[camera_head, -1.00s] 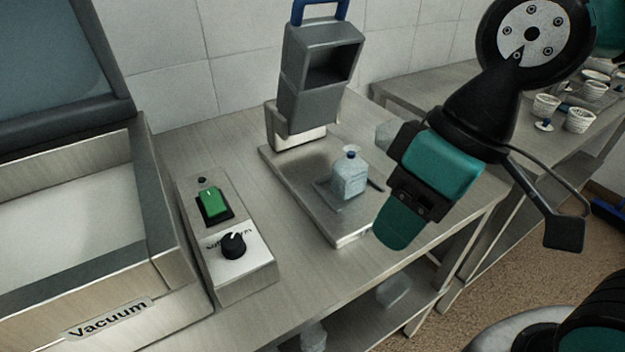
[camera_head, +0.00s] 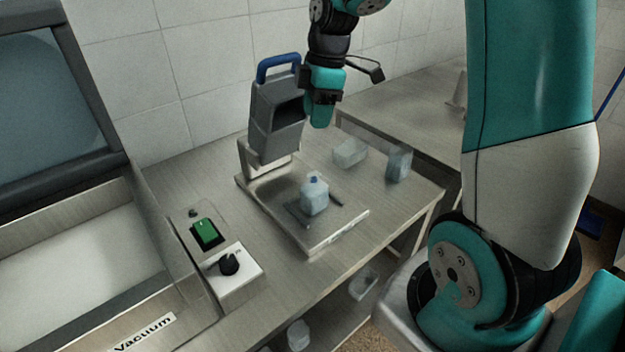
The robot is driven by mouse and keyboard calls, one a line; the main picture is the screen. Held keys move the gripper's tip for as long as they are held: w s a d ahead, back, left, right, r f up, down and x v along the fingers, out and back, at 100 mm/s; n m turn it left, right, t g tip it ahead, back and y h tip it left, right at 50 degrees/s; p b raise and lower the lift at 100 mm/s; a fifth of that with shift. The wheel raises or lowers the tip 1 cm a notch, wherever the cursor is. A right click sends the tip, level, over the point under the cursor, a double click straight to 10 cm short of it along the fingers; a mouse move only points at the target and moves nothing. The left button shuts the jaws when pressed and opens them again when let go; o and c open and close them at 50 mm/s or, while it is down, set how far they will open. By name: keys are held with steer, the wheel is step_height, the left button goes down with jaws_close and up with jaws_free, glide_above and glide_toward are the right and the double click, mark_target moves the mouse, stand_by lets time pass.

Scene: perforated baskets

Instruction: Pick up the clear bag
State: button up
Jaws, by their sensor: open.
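A small translucent, bluish bag-like item (camera_head: 314,199) with a blue top stands on the metal tray (camera_head: 338,237) of a grey device with a blue handle. It may be the clear bag. Another translucent bluish item (camera_head: 399,165) stands upright at the table's back right and could also be a bag. My gripper (camera_head: 320,118) is open and empty, above the table beside the grey device. It is apart from both items. Its fingers are small in the picture and seen nearly edge-on.
The grey device (camera_head: 276,117) rises close to my gripper. A clear open container (camera_head: 350,152) sits behind the tray. A vacuum machine (camera_head: 150,334) with its lid raised is at left, next to a control box (camera_head: 222,262). Clear containers (camera_head: 363,284) lie on the lower shelf.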

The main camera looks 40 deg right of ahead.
steer(key=d, duration=0.2)
steer(key=p, duration=0.3)
glide_above(314, 174)
steer(key=shift+n, duration=0.3)
steer(key=f, duration=1.1)
steer(key=shift+d+f, duration=0.25)
steer(key=shift+f, duration=0.1)
steer(key=shift+s+a+f+p, duration=0.15)
steer(key=shift+f+p, duration=0.5)
steer(key=shift+f, duration=0.75)
steer(key=shift+w+a+f+p, duration=0.15)
steer(key=shift+f+p, duration=0.5)
steer(key=shift+f, duration=0.75)
steer(key=shift+s, duration=0.1)
jaws_close()
